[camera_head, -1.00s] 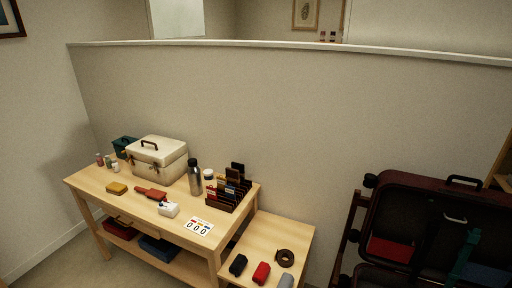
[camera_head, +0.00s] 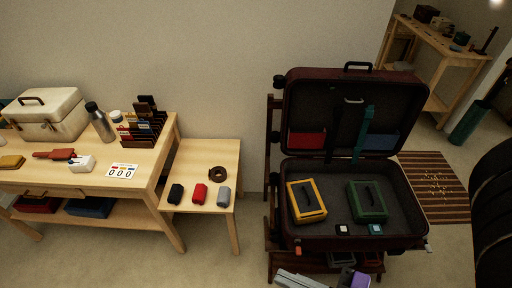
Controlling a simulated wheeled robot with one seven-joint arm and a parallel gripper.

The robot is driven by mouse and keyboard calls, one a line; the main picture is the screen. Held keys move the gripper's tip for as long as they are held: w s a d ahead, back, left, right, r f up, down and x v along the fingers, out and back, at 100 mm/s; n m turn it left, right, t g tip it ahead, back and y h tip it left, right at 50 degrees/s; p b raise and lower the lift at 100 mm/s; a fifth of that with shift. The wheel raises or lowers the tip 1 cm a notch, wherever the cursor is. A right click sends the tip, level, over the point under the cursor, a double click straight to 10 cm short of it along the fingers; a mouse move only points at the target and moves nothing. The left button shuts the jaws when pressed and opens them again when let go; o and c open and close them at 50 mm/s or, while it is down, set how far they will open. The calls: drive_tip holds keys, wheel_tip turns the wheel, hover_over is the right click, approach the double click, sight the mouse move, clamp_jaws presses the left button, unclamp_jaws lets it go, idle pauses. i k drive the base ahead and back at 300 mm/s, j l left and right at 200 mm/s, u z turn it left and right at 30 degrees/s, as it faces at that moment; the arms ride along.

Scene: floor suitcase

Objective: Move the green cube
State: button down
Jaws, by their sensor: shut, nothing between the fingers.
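I see no plain green cube that I can be sure of. The open dark suitcase (camera_head: 410,228) stands on a wooden rack. In its lower half, a green case-like block with a dark handle (camera_head: 368,201) lies at the right, beside a similar yellow one (camera_head: 307,201). Near the suitcase's front edge sit a small teal block (camera_head: 375,229) and a small whitish block (camera_head: 343,230). Which of these is the green cube, I cannot tell. My gripper is not in view. A large black ribbed shape at the right edge may be part of my arm.
A low wooden side table (camera_head: 203,152) left of the suitcase holds black, red and grey rolls and a brown coil. The workbench (camera_head: 105,180) farther left holds a cream box and a bottle. A striped rug (camera_head: 433,186) lies at right. Grey and purple things are at the bottom edge.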

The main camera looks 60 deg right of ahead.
sight(367, 203)
drive_tip(key=k+j, duration=0.2)
drive_tip(key=k, duration=0.2)
drive_tip(key=k+j, duration=0.2)
drive_tip(key=k, duration=0.2)
drive_tip(key=k+j+z, duration=0.1)
drive_tip(key=k, duration=0.3)
drive_tip(key=k+j+z, duration=0.1)
drive_tip(key=z, duration=1.35)
drive_tip(key=i+j, duration=1.25)
drive_tip(key=k+j, duration=0.05)
drive_tip(key=j, duration=0.05)
